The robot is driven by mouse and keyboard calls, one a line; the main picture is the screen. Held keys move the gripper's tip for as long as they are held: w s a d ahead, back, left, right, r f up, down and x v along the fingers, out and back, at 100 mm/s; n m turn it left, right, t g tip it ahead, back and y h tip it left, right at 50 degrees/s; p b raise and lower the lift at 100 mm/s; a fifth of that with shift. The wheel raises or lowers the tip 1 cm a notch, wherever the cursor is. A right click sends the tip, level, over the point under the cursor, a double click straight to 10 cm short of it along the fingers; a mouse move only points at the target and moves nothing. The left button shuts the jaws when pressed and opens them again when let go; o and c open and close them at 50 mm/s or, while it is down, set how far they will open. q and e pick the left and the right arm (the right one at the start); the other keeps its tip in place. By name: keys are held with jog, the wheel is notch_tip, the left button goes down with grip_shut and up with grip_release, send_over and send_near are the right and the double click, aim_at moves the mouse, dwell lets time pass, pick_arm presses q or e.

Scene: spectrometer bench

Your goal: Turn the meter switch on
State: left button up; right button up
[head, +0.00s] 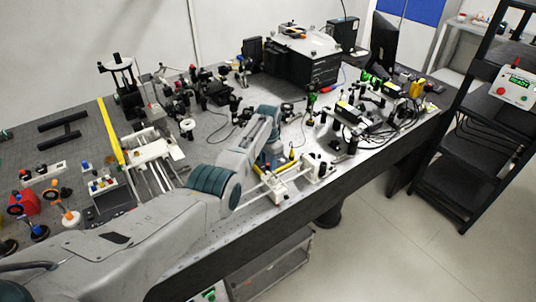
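A pale box with a lit green display (518,80) is mounted on the black rack at the far right. It has a red round button (501,91) and a green one on its front. I cannot tell whether this box is the meter, and I cannot pick out a meter switch. My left arm reaches in from the lower left over the bench. Its wrist bends down to my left gripper (284,176), low over the front part of the bench among small pale mounts. The fingers are too small and cluttered to tell open from shut. My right gripper is out of view.
The optical bench (62,151) holds many small mounts, posts and cables. A large black instrument (302,66) stands at the back, with a dark monitor (383,40) right of it. A black shelf rack (472,150) stands at the right. The floor (400,245) in front is clear.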

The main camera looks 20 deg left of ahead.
aim_at(268, 164)
pick_arm(q)
notch_tip(268, 164, up, 11)
jog(key=b, duration=0.2)
jog(key=shift+f+b, duration=0.2)
jog(key=shift+b, duration=0.1)
jog(key=shift+s+f, duration=0.1)
jog(key=shift+f, duration=0.05)
